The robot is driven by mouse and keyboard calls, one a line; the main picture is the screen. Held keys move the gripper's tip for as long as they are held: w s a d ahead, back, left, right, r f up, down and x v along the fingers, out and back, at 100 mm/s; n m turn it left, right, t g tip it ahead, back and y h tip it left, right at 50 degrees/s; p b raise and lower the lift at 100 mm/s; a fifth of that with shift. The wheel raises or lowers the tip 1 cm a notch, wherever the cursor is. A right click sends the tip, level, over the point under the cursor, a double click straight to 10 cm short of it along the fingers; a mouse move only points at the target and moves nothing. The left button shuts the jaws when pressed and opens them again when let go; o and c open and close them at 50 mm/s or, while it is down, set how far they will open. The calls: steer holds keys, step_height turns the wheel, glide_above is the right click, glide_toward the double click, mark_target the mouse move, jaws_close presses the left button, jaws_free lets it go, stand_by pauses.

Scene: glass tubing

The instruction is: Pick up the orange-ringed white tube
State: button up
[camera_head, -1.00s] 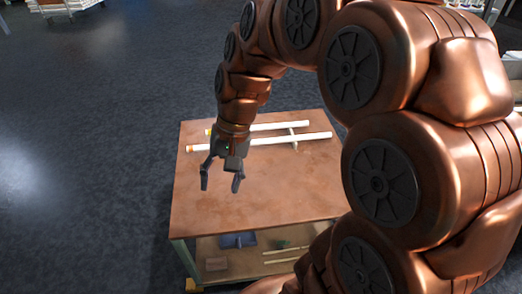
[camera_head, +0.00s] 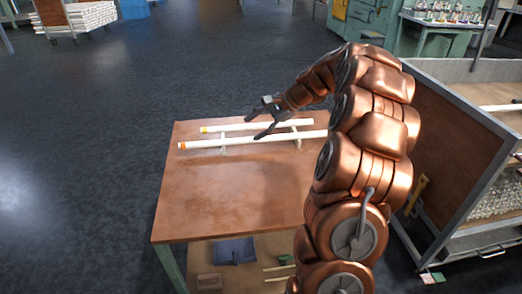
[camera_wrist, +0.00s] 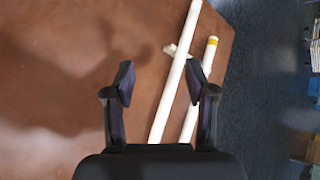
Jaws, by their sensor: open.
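The orange-ringed white tube (camera_head: 240,141) lies across two low supports on the table, with its orange ring at the left end. A second white tube (camera_head: 228,128), with a yellow ring, lies behind it, roughly parallel. My gripper (camera_head: 256,126) is open and empty, over the tubes. In the wrist view my open fingers (camera_wrist: 160,78) stand to either side of the orange-ringed tube (camera_wrist: 176,80), whose ringed end is out of that view. The yellow-ringed tube (camera_wrist: 203,68) runs by the right finger. I cannot tell the height of my fingers above the tubes.
The wooden table top (camera_head: 220,200) is bare in front of the tubes. A support (camera_head: 298,137) holds the tubes near their right part. A lower shelf bears a blue tray (camera_head: 234,250). A large grey-framed bin (camera_head: 425,150) stands to the right of the table.

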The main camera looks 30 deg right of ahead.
mark_target(270, 137)
steer(key=d+f+m+t+b, duration=0.1)
steer(key=d+f, duration=0.1)
steer(key=d, duration=0.2)
steer(key=d+f+m+t+b, duration=0.1)
steer(key=d+f, duration=0.2)
steer(key=d, duration=0.2)
steer(key=w+d+f+m+h+b, duration=0.1)
steer(key=d+f+b, duration=0.1)
steer(key=d, duration=0.2)
steer(key=shift+w+d+f+m+t, duration=0.1)
steer(key=shift+d+f+m+t, duration=0.15)
steer(key=shift+f+m+t, duration=0.15)
steer(key=shift+b+x, duration=1.3)
steer(key=shift+x, duration=2.45)
steer(key=shift+w+d+r, duration=0.1)
steer(key=shift+w+d, duration=0.05)
steer(key=shift+w, duration=0.05)
jaws_close()
